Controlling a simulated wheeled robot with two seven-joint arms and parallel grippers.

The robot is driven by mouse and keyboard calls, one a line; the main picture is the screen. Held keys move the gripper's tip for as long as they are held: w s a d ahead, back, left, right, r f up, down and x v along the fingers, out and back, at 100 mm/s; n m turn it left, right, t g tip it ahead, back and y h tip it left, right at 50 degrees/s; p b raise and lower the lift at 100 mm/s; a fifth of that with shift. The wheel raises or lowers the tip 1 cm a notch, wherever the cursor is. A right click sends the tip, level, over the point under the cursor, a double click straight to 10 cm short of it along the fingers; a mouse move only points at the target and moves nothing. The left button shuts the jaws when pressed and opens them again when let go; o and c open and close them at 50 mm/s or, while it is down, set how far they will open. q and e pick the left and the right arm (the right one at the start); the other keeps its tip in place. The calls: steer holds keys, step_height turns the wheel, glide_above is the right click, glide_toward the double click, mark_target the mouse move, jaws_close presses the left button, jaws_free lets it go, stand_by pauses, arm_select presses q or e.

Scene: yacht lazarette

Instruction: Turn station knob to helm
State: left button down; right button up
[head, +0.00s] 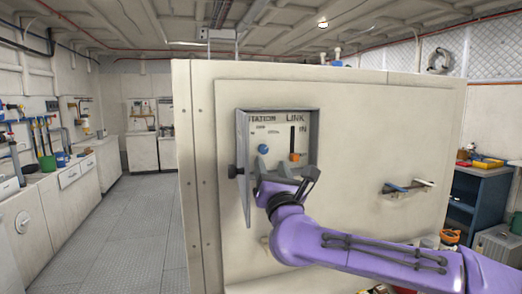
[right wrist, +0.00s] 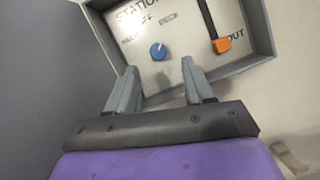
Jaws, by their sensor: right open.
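The station knob is a small blue round knob (head: 263,149) on the left of a pale panel inside a grey box (head: 244,190) on the cream wall. It also shows in the right wrist view (right wrist: 158,51), under the word STATION, with OFF and HELM-like lettering around it. An orange link handle (head: 295,156) sits at the lower end of a dark slot, right of the knob; the right wrist view shows it beside OUT (right wrist: 223,45). My right gripper (head: 273,166) is open and empty, in front of the panel just below the knob, apart from it. My left gripper is not in view.
A handle with blue and white ends (head: 408,187) is on the wall to the right. A blue cabinet (head: 478,200) stands far right. The left aisle floor (head: 120,235) is clear.

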mark_target(264, 151)
steer(key=p+x, duration=0.2)
steer(key=x, duration=0.3)
steer(key=shift+w+a+r, duration=0.1)
steer(key=shift+w+a, duration=0.05)
steer(key=shift+a, duration=0.1)
steer(key=shift+w, duration=0.45)
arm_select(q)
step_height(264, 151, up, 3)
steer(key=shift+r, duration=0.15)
arm_select(e)
jaws_close()
